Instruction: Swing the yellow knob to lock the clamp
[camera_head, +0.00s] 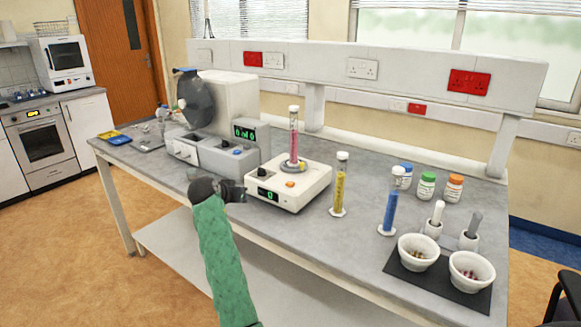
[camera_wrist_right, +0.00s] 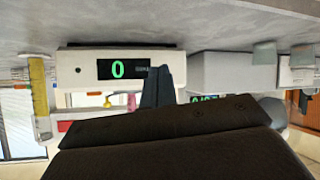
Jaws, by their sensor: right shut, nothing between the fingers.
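My left gripper is not in view.
A white scale (camera_head: 310,188) reading 0 carries a pink-filled cylinder (camera_head: 294,138). Yellow (camera_head: 340,185) and blue (camera_head: 390,208) cylinders stand to its right. Several bottles and two bowls (camera_head: 418,250) are farther right. Yellow and blue trays (camera_head: 116,138) lie at the bench's left end.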

